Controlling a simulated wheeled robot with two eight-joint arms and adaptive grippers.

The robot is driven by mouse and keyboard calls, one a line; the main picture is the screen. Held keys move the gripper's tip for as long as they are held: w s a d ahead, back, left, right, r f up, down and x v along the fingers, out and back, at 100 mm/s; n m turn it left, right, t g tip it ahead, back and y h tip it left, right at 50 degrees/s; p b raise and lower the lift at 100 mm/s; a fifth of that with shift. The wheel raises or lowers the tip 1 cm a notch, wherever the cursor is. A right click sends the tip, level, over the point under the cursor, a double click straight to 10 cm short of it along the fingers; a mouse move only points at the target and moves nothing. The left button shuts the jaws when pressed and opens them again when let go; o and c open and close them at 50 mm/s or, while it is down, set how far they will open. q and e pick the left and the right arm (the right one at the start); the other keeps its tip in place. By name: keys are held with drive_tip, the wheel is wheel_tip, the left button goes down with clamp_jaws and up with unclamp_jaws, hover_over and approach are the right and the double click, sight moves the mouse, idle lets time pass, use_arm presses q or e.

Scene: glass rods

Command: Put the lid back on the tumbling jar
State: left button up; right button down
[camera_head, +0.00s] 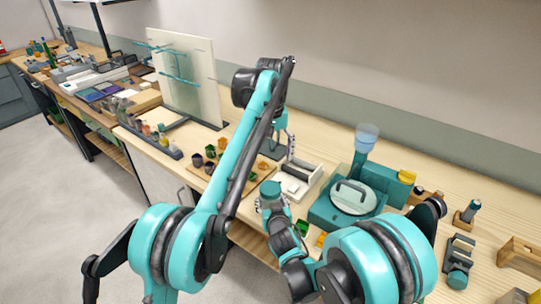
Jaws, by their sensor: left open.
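A teal cylinder (458,277) at a small dark frame (460,249) sits at the right of the bench; it may be the tumbling jar, but it is too small to be sure. I cannot make out its lid. My left gripper (290,152) hangs beyond my raised left arm, above the bench near a white box-like device (297,180). It is open, with nothing visible in it. My right arm reaches left along the bench's front edge, and its gripper end (264,204) is small and partly hidden, so its jaws do not show clearly.
A teal machine (327,213) with a round plate and a blue cup (366,132) stands right of centre. Small dark cups (197,160) sit left of my left arm. A pale upright board (189,80) holds teal rods.

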drive_tip(key=shift+c, duration=2)
unclamp_jaws()
drive_tip(key=v, duration=1.2)
